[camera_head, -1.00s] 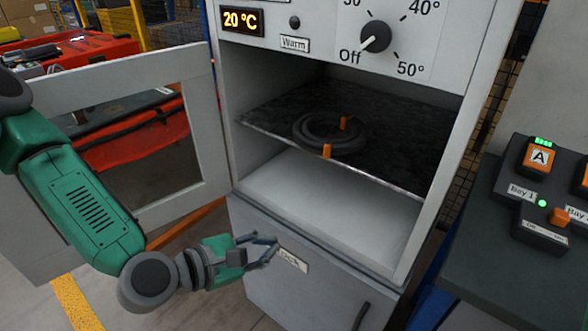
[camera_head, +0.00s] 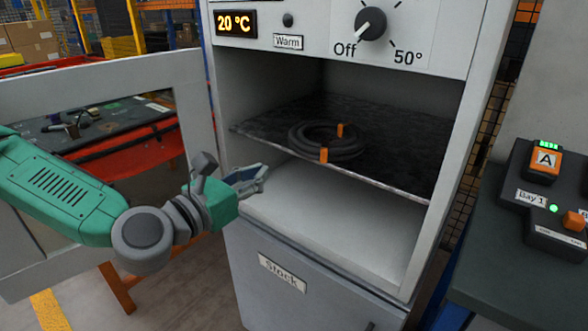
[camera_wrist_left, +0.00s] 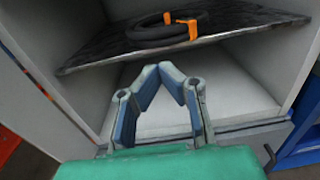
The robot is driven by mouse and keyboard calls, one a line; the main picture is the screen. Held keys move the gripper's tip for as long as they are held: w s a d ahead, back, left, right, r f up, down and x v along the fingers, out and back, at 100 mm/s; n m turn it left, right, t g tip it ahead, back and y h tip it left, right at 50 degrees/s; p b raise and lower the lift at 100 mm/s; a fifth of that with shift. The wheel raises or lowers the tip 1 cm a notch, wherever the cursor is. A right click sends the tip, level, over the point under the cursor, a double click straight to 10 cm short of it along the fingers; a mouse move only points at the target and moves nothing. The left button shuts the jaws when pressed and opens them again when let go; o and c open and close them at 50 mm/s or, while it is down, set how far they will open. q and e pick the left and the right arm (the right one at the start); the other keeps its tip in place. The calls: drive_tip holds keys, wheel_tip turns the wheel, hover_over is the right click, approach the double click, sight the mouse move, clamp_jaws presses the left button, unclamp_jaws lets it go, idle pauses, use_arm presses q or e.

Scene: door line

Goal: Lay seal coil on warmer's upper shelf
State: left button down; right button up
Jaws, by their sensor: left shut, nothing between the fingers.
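The seal coil (camera_head: 328,147) is a black ring with orange tabs. It lies flat on the dark upper shelf (camera_head: 400,165) of the warmer (camera_head: 455,120), and also shows at the top of the left wrist view (camera_wrist_left: 160,32). The warmer's door (camera_head: 190,100) stands open to the left. Its display reads 20 °C and its knob (camera_head: 370,24) points to Off. My left gripper (camera_head: 262,180) is shut and empty at the left front of the opening, below the shelf's level and apart from the coil. Its fingertips meet in the left wrist view (camera_wrist_left: 168,68). My right gripper is not in view.
The white lower compartment floor (camera_head: 330,215) is bare. Below it is a closed front labelled Stock (camera_head: 282,273). A dark bench (camera_head: 510,280) at the right holds a charger with a battery marked A (camera_head: 543,160). A red-sided workbench (camera_head: 130,155) shows behind the open door.

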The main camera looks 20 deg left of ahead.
sight(312, 142)
use_arm(q)
drive_tip(key=b+x, duration=0.3)
drive_tip(key=x, duration=0.1)
drive_tip(key=b+x, duration=0.3)
drive_tip(key=x, duration=0.1)
drive_tip(key=shift+s+d, duration=0.1)
drive_tip(key=shift+d, duration=0.15)
drive_tip(key=shift+w+d+b, duration=0.3)
drive_tip(key=shift+w, duration=0.5)
drive_tip(key=shift+a, duration=0.1)
drive_tip(key=b+x, duration=0.1)
drive_tip(key=x, duration=0.4)
drive_tip(key=shift+w, duration=0.2)
drive_tip(key=shift+w+d+b, duration=0.3)
drive_tip(key=shift+w+d, duration=0.05)
